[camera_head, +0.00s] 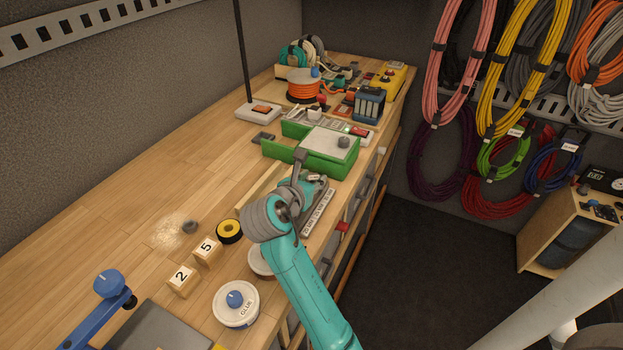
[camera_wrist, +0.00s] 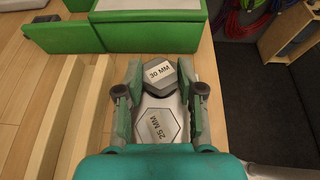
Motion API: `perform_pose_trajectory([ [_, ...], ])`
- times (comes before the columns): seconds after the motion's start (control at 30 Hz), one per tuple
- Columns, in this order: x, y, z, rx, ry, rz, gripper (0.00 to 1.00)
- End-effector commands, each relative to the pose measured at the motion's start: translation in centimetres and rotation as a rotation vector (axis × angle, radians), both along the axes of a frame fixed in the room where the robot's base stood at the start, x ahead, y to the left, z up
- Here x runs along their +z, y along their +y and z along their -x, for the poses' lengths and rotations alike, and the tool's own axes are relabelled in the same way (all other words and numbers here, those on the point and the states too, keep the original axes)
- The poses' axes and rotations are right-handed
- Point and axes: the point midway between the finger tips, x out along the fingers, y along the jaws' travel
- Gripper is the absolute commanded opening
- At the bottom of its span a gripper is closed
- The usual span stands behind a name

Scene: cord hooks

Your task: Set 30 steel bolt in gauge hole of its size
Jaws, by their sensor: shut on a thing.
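The 30 bolt is a grey steel hex head marked "30 MM" (camera_wrist: 160,74) in the wrist view. My gripper (camera_wrist: 160,72) is shut on it, one finger on each side. Light grey metal shows beneath the heads. In the head view my gripper (camera_head: 303,181) is at the far end of a grey bar with dark lettering (camera_head: 318,212), near the bench's right edge. The hole under the 30 bolt is hidden, so its seating cannot be told.
A green box (camera_head: 330,165) with a grey top stands just beyond my gripper. Wooden strips (camera_wrist: 62,115) lie left of it. Number blocks 2 (camera_head: 181,281) and 5 (camera_head: 207,250), a tape roll (camera_head: 229,231) and a glue tin (camera_head: 236,304) are nearer. The bench's left side is mostly clear.

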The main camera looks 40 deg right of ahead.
Motion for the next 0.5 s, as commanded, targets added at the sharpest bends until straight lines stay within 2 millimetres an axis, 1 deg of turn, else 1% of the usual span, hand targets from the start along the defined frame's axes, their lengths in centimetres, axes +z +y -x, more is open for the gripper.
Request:
perform_pose_trajectory([
  [0.27, -0.16, 0.01, 0.01, 0.000, 0.004, -0.001, 0.00],
  [0.5, 0.17, 0.00, 0.00, 0.000, 0.003, -0.002, 0.00],
])
